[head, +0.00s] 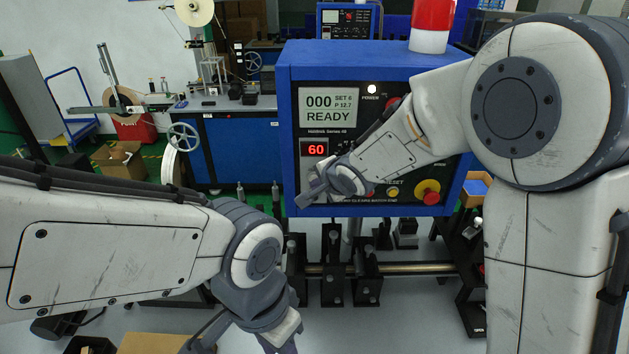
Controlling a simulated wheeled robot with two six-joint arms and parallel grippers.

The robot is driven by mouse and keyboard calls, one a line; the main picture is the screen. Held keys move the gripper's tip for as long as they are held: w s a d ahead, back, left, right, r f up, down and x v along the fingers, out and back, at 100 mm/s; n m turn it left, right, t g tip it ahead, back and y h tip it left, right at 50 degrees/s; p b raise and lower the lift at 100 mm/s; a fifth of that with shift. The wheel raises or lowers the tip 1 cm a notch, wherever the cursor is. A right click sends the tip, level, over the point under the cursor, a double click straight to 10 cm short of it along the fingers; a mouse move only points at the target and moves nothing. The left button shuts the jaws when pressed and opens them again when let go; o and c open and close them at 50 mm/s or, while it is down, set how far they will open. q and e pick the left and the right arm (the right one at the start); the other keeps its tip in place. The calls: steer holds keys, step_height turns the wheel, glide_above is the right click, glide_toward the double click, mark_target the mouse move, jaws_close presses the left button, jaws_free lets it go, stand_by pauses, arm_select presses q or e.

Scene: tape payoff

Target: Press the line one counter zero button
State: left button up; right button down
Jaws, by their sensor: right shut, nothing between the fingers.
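The blue control box (400,62) stands ahead with its dark panel facing me. Its screen (328,107) reads 000, SET 6, P 12.7, READY. A red readout (315,149) below shows 60. A small yellow button (393,192) sits beneath lettering that reads RESET. I cannot read a counter zero label; my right forearm covers the middle of the panel. My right gripper (311,195) is shut and empty in front of the panel's lower left, below the readout; I cannot tell whether it touches. My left gripper (278,344) hangs low at the bottom edge, its fingertips cut off.
A red and yellow stop knob (428,191) sits right of the yellow button. A red and white lamp (432,28) stands on the box. Below are black brackets (335,275) on a metal bar. A blue bench (230,145) stands behind left.

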steer(key=s+b, duration=0.4)
steer(key=s, duration=0.2)
stand_by(0.3)
stand_by(0.5)
steer(key=s+d+f+n+g+h+b, duration=0.1)
steer(key=s+f+n+g+b, duration=0.1)
steer(key=s+n, duration=0.4)
steer(key=s+d+f+n+g+h+b, duration=0.1)
steer(key=s+f+n+g, duration=0.3)
steer(key=s, duration=0.9)
steer(key=s+d+f+n+g+b, duration=0.2)
steer(key=s+f+n+g+b, duration=0.1)
steer(key=s+f+n, duration=0.4)
steer(key=s+n+b, duration=0.1)
steer(key=s, duration=0.2)
steer(key=shift+f+h, duration=0.2)
steer(key=shift+h, duration=0.2)
